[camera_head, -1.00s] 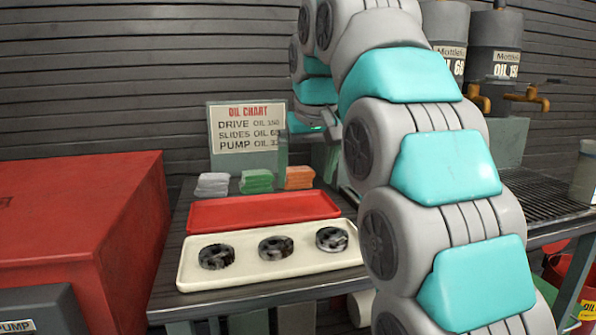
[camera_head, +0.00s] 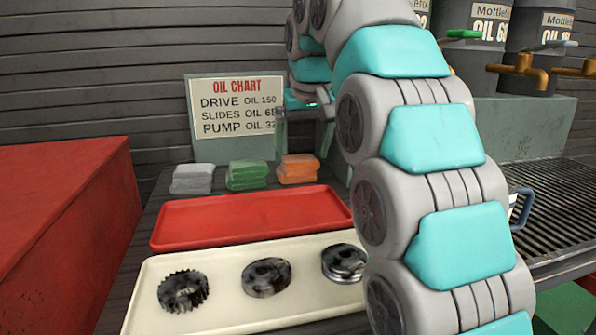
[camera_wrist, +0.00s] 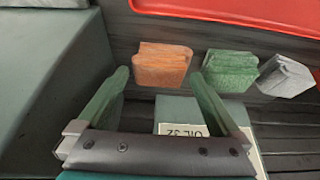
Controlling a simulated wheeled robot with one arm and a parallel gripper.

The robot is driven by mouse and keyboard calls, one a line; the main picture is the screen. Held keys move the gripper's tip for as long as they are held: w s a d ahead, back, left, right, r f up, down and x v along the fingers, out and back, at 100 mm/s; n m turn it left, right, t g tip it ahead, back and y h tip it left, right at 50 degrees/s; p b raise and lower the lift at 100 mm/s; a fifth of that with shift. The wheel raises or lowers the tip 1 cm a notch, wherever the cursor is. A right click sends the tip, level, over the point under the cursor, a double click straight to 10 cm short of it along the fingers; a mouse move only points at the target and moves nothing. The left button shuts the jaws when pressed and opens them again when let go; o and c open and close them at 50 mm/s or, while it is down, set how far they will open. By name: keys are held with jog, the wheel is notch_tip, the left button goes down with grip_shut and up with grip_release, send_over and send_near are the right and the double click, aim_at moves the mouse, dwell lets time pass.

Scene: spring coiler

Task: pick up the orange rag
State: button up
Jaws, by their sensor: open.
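The orange rag (camera_head: 298,169) is a folded stack on the dark bench, at the right end of a row of rags. It also shows in the wrist view (camera_wrist: 161,65), beyond and roughly between my fingertips. My gripper (camera_wrist: 165,82) is open and empty, its two green fingers apart and pointing toward the rag without touching it. In the head view my gripper (camera_head: 303,112) is above and behind the orange rag, in front of the oil chart, partly hidden by my arm.
A green rag (camera_head: 247,174) and a grey rag (camera_head: 192,179) lie beside it. The oil chart sign (camera_head: 235,117) stands behind. A red tray (camera_head: 250,215) and a cream tray (camera_head: 222,313) with dark parts lie in front. A red box (camera_head: 60,215) is at left.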

aim_at(299, 160)
jog(key=shift+x, duration=2.15)
jog(key=shift+a, duration=0.15)
jog(key=c, duration=1.3)
jog(key=shift+o, duration=0.2)
jog(key=shift+r, duration=0.2)
jog(key=shift+r, duration=1.55)
jog(key=s+d, duration=0.1)
jog(key=s, duration=0.4)
jog(key=s+d+r, duration=0.1)
jog(key=s+d, duration=0.1)
jog(key=s, duration=0.3)
jog(key=s+d, duration=0.1)
jog(key=s, duration=0.4)
jog(key=shift+d+r+b, duration=0.15)
jog(key=shift+r+b, duration=0.2)
notch_tip(299, 160, up, 3)
jog(key=p, duration=0.3)
jog(key=shift+s, duration=0.15)
